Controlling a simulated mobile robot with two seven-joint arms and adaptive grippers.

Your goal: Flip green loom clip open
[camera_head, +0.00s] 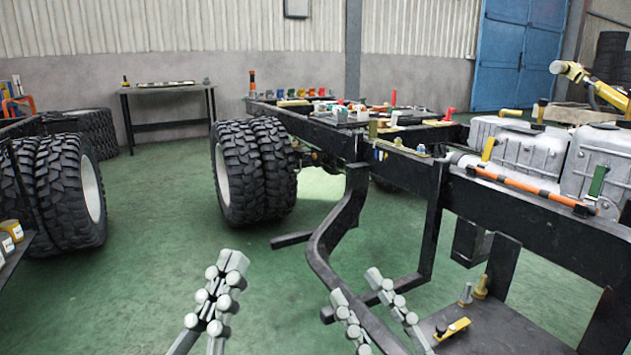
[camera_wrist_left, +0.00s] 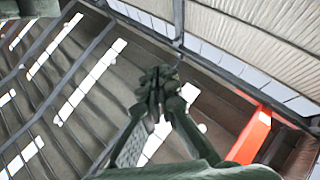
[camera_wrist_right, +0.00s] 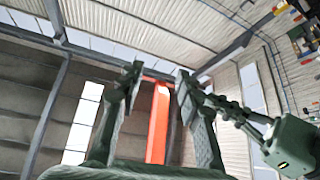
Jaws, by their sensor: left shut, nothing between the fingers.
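A green upright piece (camera_head: 597,181), which looks like the green loom clip, stands near the right end of the orange tube (camera_head: 520,184) on the chassis rail. It is too small to tell whether it is open or shut. My left gripper (camera_head: 233,262) is shut and empty, low over the floor, far left of the clip; its closed fingers also show in the left wrist view (camera_wrist_left: 158,88). My right gripper (camera_head: 356,287) is open and empty in front of the black bent frame member, left of and below the clip. Its spread fingers show in the right wrist view (camera_wrist_right: 158,76).
The black chassis rail (camera_head: 530,212) crosses the right side. Grey tanks (camera_head: 525,152) stand behind the tube, with a yellow clip-like piece (camera_head: 488,149) nearby. A lower black platform (camera_head: 500,318) carries a yellow-handled part (camera_head: 452,328). Green floor (camera_head: 140,270) is clear at left.

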